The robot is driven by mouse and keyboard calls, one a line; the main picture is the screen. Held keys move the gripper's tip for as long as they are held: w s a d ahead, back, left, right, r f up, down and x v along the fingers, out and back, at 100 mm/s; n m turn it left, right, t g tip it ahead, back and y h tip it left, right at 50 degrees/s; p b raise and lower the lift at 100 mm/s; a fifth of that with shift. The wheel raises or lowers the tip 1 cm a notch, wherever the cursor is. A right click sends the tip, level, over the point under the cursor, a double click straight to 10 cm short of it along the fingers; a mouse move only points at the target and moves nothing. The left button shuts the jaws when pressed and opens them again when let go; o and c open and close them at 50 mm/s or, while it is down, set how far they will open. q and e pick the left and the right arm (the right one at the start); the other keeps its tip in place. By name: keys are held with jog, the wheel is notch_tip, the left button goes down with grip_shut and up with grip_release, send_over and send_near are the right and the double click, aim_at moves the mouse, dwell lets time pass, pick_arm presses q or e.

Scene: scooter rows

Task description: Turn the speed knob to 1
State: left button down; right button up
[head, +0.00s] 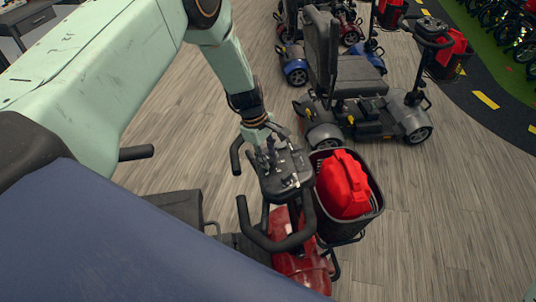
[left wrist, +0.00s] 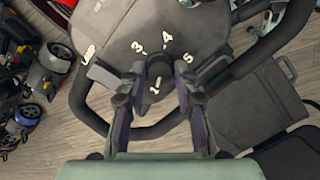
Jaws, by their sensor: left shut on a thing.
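The dark control panel (head: 287,172) of a red scooter is below my left arm in the head view. My left gripper (head: 266,153) reaches down to the panel. In the left wrist view, the fingers of my left gripper (left wrist: 160,78) are shut on the small dark speed knob (left wrist: 158,68). White numbers 3, 4 and 5 show on the panel (left wrist: 205,32) around the knob. The fingers hide part of the dial. My right gripper is out of view.
Black handlebars (head: 265,240) curve around the panel. A grey scooter (head: 350,95) stands behind. Wood floor (head: 450,210) is clear at the right.

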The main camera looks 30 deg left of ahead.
pick_arm(q)
jog(key=shift+s+f, duration=0.1)
jog(key=shift+s, duration=0.05)
jog(key=c, duration=1)
grip_release()
jog(key=w+v, duration=0.1)
jog(key=v, duration=1.1)
jog(key=shift+s, duration=0.35)
jog(key=shift+s, duration=0.1)
